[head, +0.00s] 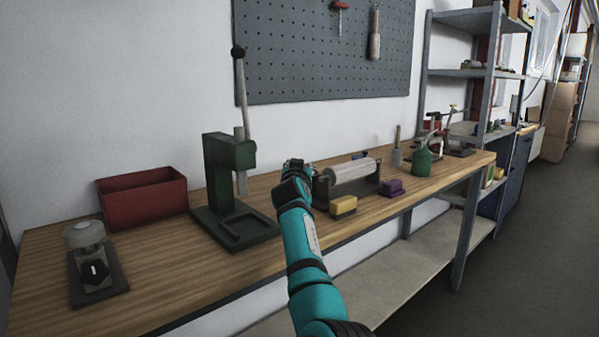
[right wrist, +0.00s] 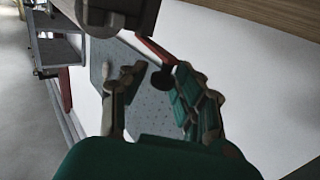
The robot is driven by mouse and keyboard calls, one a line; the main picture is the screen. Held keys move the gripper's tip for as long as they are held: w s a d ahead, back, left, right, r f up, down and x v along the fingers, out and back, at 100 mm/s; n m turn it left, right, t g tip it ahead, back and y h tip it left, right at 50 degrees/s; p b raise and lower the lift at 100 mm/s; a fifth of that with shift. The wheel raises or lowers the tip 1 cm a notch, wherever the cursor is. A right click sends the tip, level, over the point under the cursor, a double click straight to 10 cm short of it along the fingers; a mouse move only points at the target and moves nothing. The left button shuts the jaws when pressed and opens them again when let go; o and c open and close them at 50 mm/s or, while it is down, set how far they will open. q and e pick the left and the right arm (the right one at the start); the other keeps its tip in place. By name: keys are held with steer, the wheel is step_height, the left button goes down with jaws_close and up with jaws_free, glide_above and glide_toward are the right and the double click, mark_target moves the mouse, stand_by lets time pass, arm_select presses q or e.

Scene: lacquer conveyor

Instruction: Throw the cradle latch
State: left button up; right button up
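In the head view the cradle (head: 320,188) is a dark stand on the bench holding a pale metal roller (head: 352,169). My right gripper (head: 296,172) is at the cradle's left end and hides part of it. In the right wrist view a dark grey part of the cradle (right wrist: 120,17) is at the top. A red lever with a black knob (right wrist: 162,78), apparently the latch, reaches down from it. My right gripper (right wrist: 158,82) has its fingers apart, with the knob between them, nearer the right finger. Whether they touch cannot be told. My left gripper is out of view.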

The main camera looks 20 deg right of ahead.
step_height(320, 180, up, 9)
steer(key=shift+a+r, duration=0.1)
steer(key=shift+r, duration=0.05)
stand_by(0.4)
